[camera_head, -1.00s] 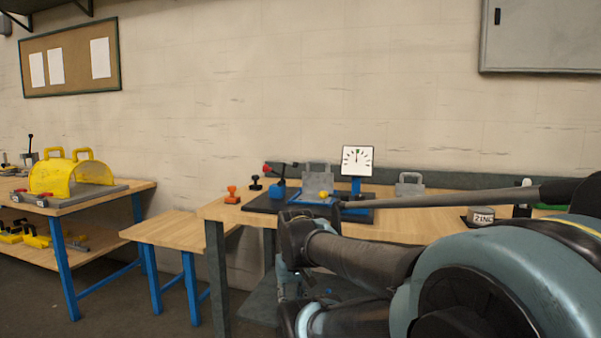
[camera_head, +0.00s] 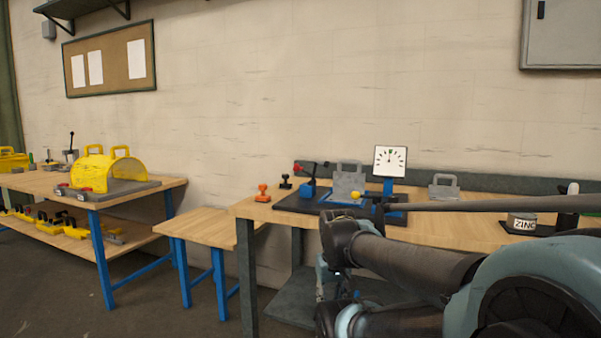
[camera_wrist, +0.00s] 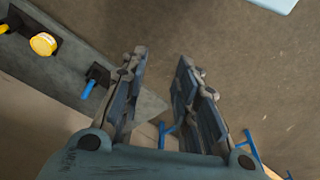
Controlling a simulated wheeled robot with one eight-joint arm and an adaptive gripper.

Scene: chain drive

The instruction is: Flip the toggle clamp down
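A dark base plate (camera_head: 291,205) on the near bench carries a blue block (camera_head: 308,191) with a dark lever ending in a red knob (camera_head: 297,168). The lever stands raised and tilted; it looks like the toggle clamp, though it is small here. A grey plate with a handle (camera_head: 348,182) and a yellow knob (camera_head: 356,197) are just right of it. My gripper (camera_wrist: 160,68) shows in the wrist view with its fingers apart and nothing between them. It is hard to make out in the head view. The wrist view also shows a yellow round part (camera_wrist: 43,43) and a blue rod (camera_wrist: 89,87) on a grey surface.
A dial gauge (camera_head: 390,161) stands behind the plate. An orange part (camera_head: 262,194) and a grey handled block (camera_head: 444,188) stand on the bench. A ZINC tin (camera_head: 521,222) is at the right. A lower wooden table (camera_head: 205,224) and a yellow guard (camera_head: 108,170) are left.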

